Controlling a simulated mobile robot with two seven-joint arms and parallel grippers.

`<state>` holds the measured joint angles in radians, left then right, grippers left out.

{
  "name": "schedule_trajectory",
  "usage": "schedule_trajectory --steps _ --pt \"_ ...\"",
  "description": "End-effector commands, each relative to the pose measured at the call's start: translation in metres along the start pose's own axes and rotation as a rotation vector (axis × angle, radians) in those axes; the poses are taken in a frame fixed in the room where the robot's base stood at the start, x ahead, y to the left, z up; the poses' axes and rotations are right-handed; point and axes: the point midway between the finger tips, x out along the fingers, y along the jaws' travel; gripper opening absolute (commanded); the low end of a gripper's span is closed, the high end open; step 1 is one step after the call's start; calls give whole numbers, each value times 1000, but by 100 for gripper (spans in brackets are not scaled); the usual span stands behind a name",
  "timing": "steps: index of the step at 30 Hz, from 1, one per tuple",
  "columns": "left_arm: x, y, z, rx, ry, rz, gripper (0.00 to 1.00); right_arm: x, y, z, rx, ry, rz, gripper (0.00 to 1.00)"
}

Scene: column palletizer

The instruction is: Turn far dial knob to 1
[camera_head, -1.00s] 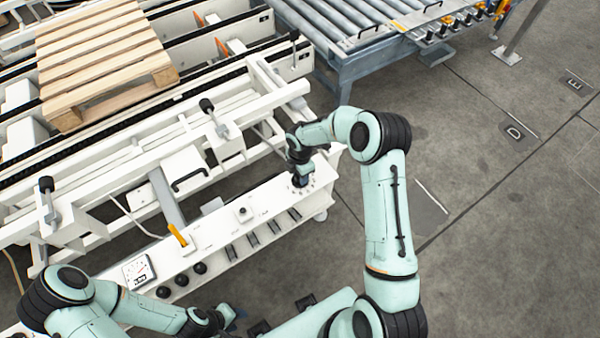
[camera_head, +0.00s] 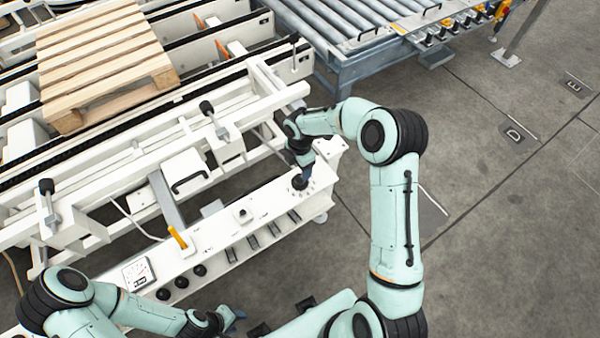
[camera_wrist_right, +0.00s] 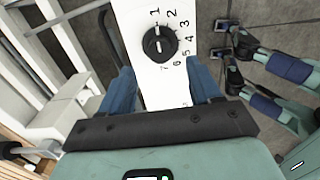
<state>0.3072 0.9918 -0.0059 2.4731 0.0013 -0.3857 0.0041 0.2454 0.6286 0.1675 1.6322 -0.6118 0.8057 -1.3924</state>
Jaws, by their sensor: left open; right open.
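The far dial knob (camera_head: 300,182) is black and round, at the far end of the long white panel. In the right wrist view, the knob (camera_wrist_right: 159,44) has numbers 1 to 7 around it, and its white mark points up, roughly at the 1. My right gripper (camera_head: 304,164) is just above and behind the knob in the head view. Its blue fingers (camera_wrist_right: 163,88) are open in the wrist view, with nothing between them, apart from the knob. My left gripper (camera_head: 234,316) is open and empty near the bottom of the head view, away from the knob.
The white panel (camera_head: 215,222) also carries a yellow-orange lever (camera_head: 178,237), a gauge (camera_head: 138,272), several black knobs and a row of slots. A white conveyor frame with a wooden pallet (camera_head: 105,60) lies behind. Grey floor (camera_head: 480,240) is clear at right.

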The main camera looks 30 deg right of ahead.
Motion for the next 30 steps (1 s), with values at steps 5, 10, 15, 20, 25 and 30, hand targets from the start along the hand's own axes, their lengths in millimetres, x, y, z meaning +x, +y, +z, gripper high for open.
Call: schedule_trajectory --steps 5,10,15,20,25,30 --pt "-3 2 -2 1 2 1 43 -41 1 0 0 0 5 63" --pt "-4 2 -2 1 4 1 43 -64 0 0 0 -1 2 63" --pt "-5 3 -3 1 4 1 43 -72 0 0 0 0 0 63" --pt "-5 3 -3 1 4 1 43 -72 0 0 -1 0 0 63" --pt "-5 3 -3 1 4 1 43 -72 0 0 -1 0 0 63" --pt "-5 3 -3 1 4 1 43 -72 0 0 -1 0 0 63"
